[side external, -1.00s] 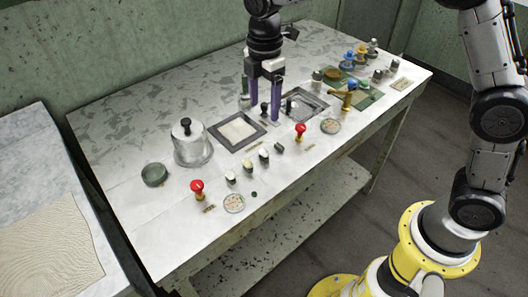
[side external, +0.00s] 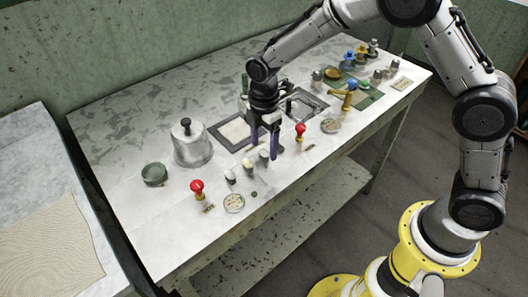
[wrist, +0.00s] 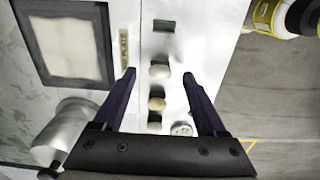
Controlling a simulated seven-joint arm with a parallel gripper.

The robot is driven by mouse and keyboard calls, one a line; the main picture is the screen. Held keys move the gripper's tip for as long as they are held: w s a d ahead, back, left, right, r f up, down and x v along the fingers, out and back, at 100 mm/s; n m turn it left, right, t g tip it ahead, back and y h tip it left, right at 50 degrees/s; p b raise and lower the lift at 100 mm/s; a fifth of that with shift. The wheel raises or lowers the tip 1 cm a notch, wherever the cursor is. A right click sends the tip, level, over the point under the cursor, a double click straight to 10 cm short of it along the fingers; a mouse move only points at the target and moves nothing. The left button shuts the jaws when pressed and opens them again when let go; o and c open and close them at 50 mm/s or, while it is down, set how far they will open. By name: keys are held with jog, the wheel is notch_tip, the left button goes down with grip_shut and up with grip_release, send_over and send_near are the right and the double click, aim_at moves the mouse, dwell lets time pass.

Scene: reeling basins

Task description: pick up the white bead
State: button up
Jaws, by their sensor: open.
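Three small pale, rounded pieces with dark bases stand in a row near the front edge of the table. The far one is a white bead (wrist: 160,71), which lies between my fingertips in the wrist view; it also shows in the side view (side external: 263,157). The middle one is a cream bead (wrist: 157,103), and the near one is whitish (side external: 230,177). My gripper (side external: 264,150) is open, pointing down, with its purple fingers around the white bead's position. It is empty, and I cannot tell the exact height of its tips (wrist: 159,74).
A framed pale plate (wrist: 75,48) lies beside the row. Red-topped pieces (side external: 197,187) (side external: 300,130) stand at either end, and a small round dish (side external: 234,203) lies at the front.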

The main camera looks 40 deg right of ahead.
jog(key=shift+f, duration=0.65)
grip_shut()
